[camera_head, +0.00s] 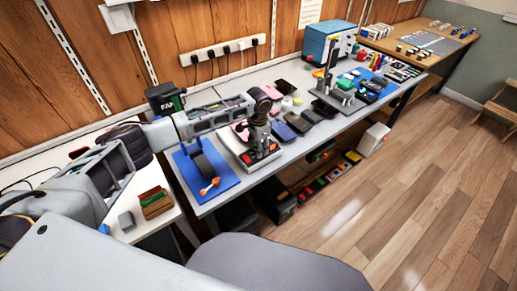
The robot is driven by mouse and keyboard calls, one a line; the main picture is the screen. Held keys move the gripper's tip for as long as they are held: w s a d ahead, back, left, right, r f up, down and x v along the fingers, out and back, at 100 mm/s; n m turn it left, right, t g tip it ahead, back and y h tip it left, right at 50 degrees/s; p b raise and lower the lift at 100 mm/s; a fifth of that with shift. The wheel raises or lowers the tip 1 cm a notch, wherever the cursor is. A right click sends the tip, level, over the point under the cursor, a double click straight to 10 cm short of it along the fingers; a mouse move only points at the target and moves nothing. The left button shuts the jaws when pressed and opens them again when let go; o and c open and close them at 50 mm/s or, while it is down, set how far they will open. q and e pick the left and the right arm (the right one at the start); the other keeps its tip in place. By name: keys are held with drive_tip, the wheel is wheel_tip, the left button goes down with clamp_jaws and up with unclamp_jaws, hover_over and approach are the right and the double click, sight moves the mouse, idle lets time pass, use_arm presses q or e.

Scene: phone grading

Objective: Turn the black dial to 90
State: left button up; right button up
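My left gripper (261,143) is dark and points down over a small light control box (247,163) with red parts on its front edge. The box stands on the long grey workbench. The gripper's fingertips are at the top of this box, and I cannot tell whether they touch it. I cannot make out the black dial; the gripper may hide it. The fingers are too small and dark to show whether they are open or shut. No number or mark on a dial is readable. My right gripper is not in view.
A blue mat (226,183) with a dark stand and an orange-ended handle lies left of the box. Several phones, including a dark one (283,131), lie to its right. A power strip (222,50) is on the wooden wall. A blue-and-white machine (318,45) stands farther back.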

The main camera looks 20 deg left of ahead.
use_arm(q)
drive_tip(key=shift+f, duration=0.4)
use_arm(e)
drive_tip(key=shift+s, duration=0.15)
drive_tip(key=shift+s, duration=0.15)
use_arm(q)
clamp_jaws()
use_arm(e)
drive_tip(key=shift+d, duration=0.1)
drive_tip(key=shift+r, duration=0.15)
